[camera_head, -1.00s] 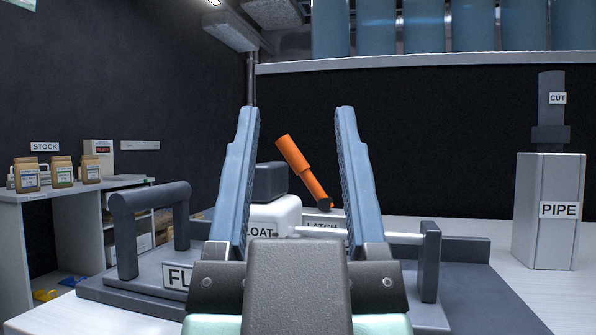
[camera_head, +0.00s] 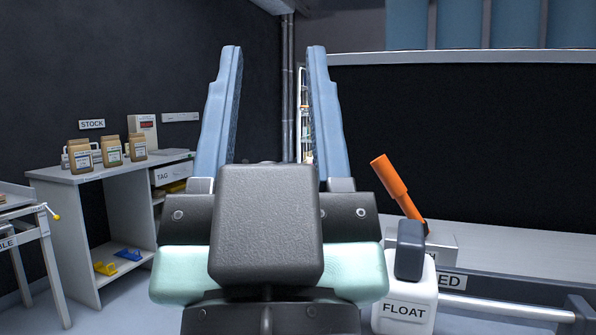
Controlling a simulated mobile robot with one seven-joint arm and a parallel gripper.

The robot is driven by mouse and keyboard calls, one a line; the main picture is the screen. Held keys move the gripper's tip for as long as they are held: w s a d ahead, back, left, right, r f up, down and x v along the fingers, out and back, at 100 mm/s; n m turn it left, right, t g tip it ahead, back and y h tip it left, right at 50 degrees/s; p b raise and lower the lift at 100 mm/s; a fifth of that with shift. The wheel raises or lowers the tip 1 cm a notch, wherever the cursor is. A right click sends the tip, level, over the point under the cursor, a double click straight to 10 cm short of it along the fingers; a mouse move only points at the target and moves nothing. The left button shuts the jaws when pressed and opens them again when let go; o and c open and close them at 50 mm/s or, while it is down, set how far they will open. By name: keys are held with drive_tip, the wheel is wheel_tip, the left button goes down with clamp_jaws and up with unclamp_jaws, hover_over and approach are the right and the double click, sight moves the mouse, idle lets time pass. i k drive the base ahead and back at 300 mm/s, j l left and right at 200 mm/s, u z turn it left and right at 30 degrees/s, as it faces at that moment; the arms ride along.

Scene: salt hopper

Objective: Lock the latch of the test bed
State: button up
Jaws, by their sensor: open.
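The latch shows as an orange handle (camera_head: 398,186), tilted up to the left from a dark pivot on a grey block (camera_head: 443,248). It stands right of my gripper (camera_head: 276,58). My gripper points up and away with its two blue fingers apart, open and empty, not touching the latch. The white float (camera_head: 405,302) with a dark grey top stands in front of the latch, beside a horizontal rod (camera_head: 510,309). A label ending in "ED" is partly hidden behind the float. Much of the test bed is hidden by my gripper or out of frame.
A white stock shelf (camera_head: 75,220) with brown bags (camera_head: 110,150) stands at the left. A table edge (camera_head: 20,215) shows at far left. A light bench (camera_head: 530,250) runs along the right before a black panel (camera_head: 460,130). The space between the fingers is clear.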

sight(385, 169)
drive_tip(key=i+j+u, duration=0.55)
drive_tip(key=j+u, duration=0.2)
drive_tip(key=i+j+z, duration=0.1)
drive_tip(key=z, duration=0.3)
drive_tip(key=i+j+z, duration=0.15)
drive_tip(key=z, duration=0.25)
drive_tip(key=i+j+z, duration=0.25)
drive_tip(key=z, duration=0.2)
drive_tip(key=i+j+z, duration=0.25)
drive_tip(key=i+z, duration=0.3)
drive_tip(key=k+j, duration=0.05)
drive_tip(key=k, duration=0.05)
